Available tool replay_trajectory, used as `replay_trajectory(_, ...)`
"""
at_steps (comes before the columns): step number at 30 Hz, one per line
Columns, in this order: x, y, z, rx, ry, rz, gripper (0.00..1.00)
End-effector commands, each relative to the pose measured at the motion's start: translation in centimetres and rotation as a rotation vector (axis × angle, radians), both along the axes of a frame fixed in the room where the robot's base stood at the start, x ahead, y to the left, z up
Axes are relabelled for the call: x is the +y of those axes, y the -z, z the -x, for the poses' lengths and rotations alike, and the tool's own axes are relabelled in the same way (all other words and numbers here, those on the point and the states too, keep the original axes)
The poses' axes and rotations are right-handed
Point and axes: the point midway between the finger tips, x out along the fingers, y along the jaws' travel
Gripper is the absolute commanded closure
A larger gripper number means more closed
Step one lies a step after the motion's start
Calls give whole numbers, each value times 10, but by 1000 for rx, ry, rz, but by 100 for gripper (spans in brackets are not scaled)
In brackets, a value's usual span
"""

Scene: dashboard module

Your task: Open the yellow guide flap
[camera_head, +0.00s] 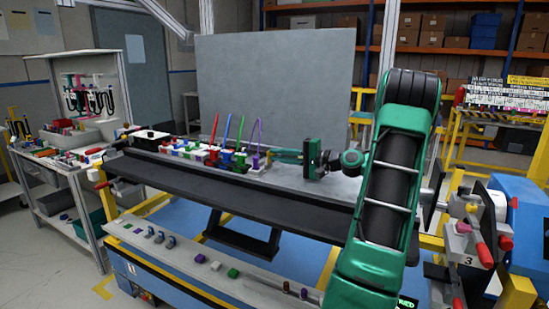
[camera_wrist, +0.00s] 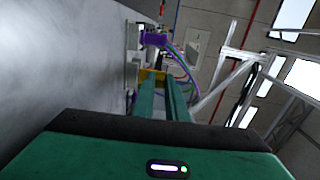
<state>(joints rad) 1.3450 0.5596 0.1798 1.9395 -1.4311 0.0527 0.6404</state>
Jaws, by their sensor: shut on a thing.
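The yellow guide flap (camera_wrist: 153,75) shows in the wrist view as a small yellow piece at my fingertips. My gripper (camera_wrist: 160,82) is shut on it, with its two green fingers reaching away from the camera. In the head view my gripper (camera_head: 273,154) points left, low over the right part of the module on the bench. The flap is too small there to tell its angle. Just past the fingertips is a purple connector (camera_wrist: 153,39) with a purple cable; the purple cable (camera_head: 257,131) also arches up in the head view.
Red, blue and green cables rise from a row of coloured connectors (camera_head: 205,153) left of my gripper. A grey panel (camera_head: 270,85) stands behind the bench (camera_head: 240,188). A lower shelf (camera_head: 200,262) holds small loose parts. A blue machine (camera_head: 525,215) stands at the right.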

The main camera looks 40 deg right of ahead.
Motion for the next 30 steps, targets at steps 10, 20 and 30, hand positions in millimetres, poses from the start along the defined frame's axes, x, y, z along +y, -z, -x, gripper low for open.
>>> replay_trajectory(10, -5, 3, 1, 4, 13, 1, 100)
replay_trajectory(20, -2, 1, 1, 1, 5, 1, 69)
replay_trajectory(30, -12, -1, 28, 1, 7, 1, 69)
